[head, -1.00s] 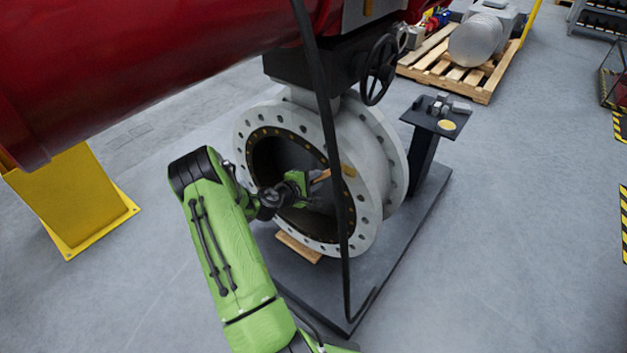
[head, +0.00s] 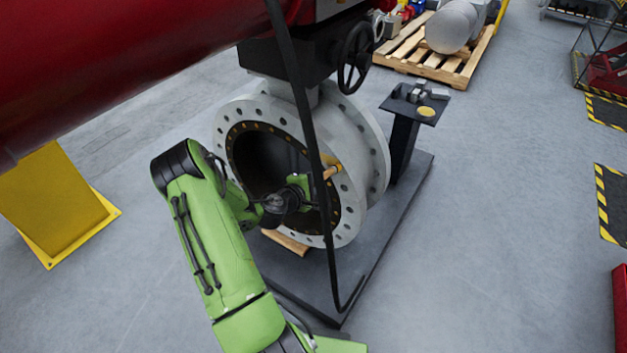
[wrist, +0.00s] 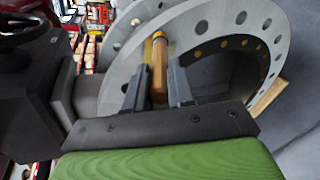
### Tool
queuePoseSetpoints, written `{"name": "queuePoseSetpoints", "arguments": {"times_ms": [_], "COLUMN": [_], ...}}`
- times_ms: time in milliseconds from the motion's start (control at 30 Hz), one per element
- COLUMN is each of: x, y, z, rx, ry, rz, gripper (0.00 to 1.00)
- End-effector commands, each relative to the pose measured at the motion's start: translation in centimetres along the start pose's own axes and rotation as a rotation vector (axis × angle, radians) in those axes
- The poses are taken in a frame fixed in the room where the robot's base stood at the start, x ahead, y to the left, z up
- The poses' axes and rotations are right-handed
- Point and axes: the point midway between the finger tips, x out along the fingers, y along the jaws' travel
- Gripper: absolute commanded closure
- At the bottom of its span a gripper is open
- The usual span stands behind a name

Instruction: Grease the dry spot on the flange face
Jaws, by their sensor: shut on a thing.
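The grey flange face (head: 229,125) is the bolt-holed ring at the front of the large valve, with a darker inner ring of yellowish bolts. It also shows in the wrist view (wrist: 205,22). My gripper (head: 313,184) is in front of the right part of this face. In the wrist view my gripper (wrist: 158,72) is shut on a wooden-handled tool (wrist: 158,60) with a yellowish far end. The tool's end (head: 332,171) is close to the flange face in the head view; I cannot tell whether it touches. I cannot make out the dry spot.
A black cable (head: 303,95) hangs in front of the valve. A handwheel (head: 355,57) sits above it. A dark stand (head: 405,105) at the right carries a yellow disc (head: 427,111). A red pipe (head: 110,70) crosses overhead.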

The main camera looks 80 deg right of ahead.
Motion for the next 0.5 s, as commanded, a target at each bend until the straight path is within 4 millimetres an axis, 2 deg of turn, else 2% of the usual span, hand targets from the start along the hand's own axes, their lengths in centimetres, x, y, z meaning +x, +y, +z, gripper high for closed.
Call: {"name": "queuePoseSetpoints", "arguments": {"times_ms": [167, 500], "x": [-0.8, -4.5], "y": [-0.4, -1.7], "z": [-0.3, -0.8], "rx": [-0.002, -0.003], "ry": [0.001, 0.002], "rz": [0.0, 0.001], "gripper": [1.0, 1.0]}}
